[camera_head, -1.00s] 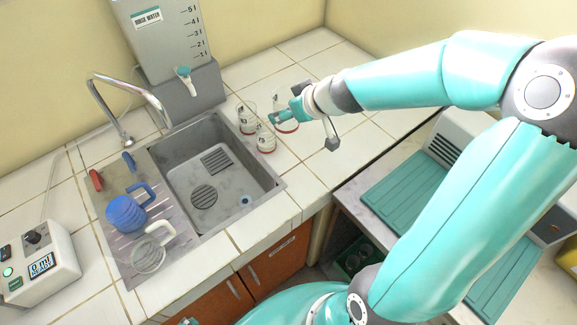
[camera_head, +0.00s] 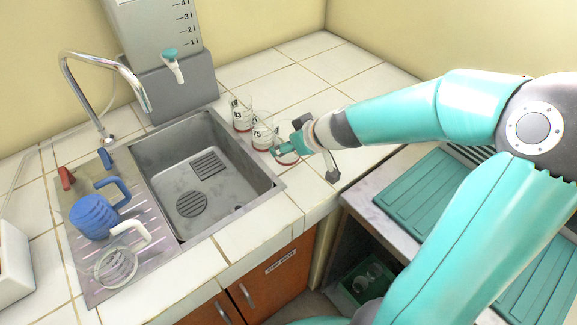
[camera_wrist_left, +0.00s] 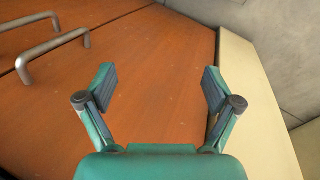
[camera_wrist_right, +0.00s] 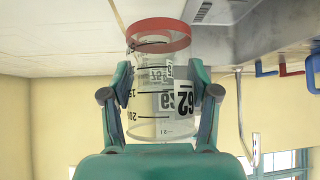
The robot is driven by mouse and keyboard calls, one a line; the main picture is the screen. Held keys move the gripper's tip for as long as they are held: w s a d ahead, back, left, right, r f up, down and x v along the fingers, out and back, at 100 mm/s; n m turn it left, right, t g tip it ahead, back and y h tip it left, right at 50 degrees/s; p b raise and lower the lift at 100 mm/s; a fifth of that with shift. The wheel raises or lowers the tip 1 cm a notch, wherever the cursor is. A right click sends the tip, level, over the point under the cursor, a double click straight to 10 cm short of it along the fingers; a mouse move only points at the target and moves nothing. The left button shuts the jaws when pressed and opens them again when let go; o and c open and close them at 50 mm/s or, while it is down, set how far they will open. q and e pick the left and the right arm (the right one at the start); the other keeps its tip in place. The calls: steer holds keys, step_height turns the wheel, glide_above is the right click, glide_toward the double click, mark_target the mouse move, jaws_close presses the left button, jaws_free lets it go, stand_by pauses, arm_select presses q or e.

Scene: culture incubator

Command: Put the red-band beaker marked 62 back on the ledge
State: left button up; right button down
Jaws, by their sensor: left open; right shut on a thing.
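The red-band beaker marked 62 (camera_wrist_right: 158,95) is clear glass with a red band at one end and a white label. In the right wrist view it stands between my right gripper's fingers (camera_wrist_right: 160,100), which are shut on its sides. In the head view my right gripper (camera_head: 288,148) holds this beaker (camera_head: 286,158) low at the tiled ledge (camera_head: 300,184) right of the sink; I cannot tell whether its base touches. Two other red-band beakers, one (camera_head: 262,134) and another farther back (camera_head: 242,114), stand beside it in a row. My left gripper (camera_wrist_left: 160,85) is open and empty, facing orange cabinet doors.
The sink (camera_head: 205,170) lies left of the beakers. A blue jug (camera_head: 93,216) and a clear jug (camera_head: 116,266) stand on the drainboard. The rinse-water tank (camera_head: 165,85) is behind. Tiles behind the beakers are clear.

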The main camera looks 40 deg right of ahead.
mark_target(288, 156)
steer(key=shift+f+b, duration=2.25)
steer(key=shift+f, duration=0.15)
steer(key=shift+c, duration=1.4)
jaws_free()
